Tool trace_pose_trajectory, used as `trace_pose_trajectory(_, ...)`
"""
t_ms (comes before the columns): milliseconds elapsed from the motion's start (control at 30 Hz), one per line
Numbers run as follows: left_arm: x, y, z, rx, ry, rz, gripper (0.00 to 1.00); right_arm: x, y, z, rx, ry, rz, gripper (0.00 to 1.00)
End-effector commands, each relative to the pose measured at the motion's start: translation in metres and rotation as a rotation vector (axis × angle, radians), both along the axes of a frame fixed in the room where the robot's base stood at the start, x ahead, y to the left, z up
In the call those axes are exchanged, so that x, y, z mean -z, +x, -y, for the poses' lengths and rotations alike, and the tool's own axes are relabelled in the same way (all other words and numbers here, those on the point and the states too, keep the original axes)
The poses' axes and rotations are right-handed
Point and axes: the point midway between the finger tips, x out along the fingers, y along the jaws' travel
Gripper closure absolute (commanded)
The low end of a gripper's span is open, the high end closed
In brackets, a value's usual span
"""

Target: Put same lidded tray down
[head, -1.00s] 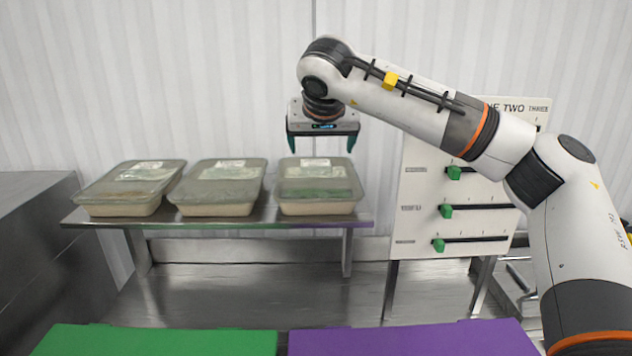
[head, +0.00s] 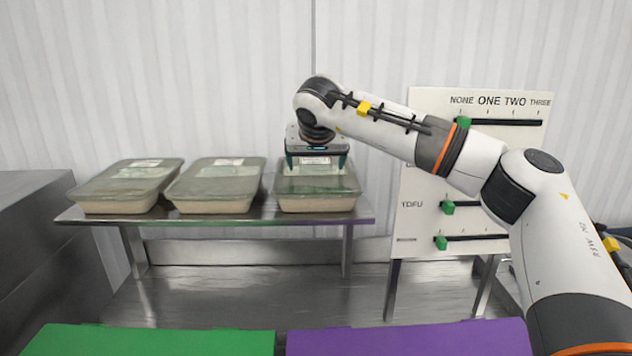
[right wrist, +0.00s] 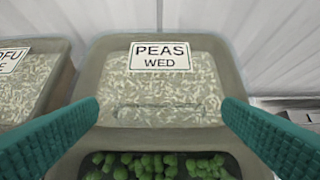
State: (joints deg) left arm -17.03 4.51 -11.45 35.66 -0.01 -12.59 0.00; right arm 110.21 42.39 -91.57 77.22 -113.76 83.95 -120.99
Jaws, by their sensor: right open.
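The right-hand lidded tray (head: 316,204) sits flat on the steel shelf (head: 255,217). It has a see-through lid with a white label, which reads PEAS WED in the right wrist view (right wrist: 159,57). In that view pale grains show under the tray's lid (right wrist: 185,85), and green peas (right wrist: 160,165) lie in a dark section at the near side. My right gripper (head: 316,166) points down just over this tray. Its teal fingers (right wrist: 160,110) are spread apart with nothing visibly clamped between them. Whether they touch the lid I cannot tell. My left gripper is out of view.
Two more lidded trays, the middle one (head: 217,204) and the left one (head: 122,204), stand on the same shelf. A white board with green sliders (head: 425,150) stands close on the right. Green (head: 150,341) and purple (head: 410,339) surfaces lie in front.

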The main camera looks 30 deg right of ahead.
Motion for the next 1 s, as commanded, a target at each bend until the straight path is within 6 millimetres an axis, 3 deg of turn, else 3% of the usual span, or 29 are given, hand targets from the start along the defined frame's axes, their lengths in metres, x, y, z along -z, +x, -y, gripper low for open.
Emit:
trace_pose_trajectory(33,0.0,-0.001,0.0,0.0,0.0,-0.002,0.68,0.0,0.0,0.0,0.0,0.0,0.0,0.16)
trace_pose_trajectory(300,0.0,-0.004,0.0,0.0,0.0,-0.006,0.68,0.0,0.0,0.0,0.001,0.001,0.0,0.59)
trace_pose_trajectory(633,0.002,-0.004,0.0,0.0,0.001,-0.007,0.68,-0.009,0.0,0.0,0.001,0.001,0.005,0.59)
trace_pose_trajectory(1000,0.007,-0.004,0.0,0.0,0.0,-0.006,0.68,-0.079,0.0,-0.001,0.001,0.003,0.006,0.59)
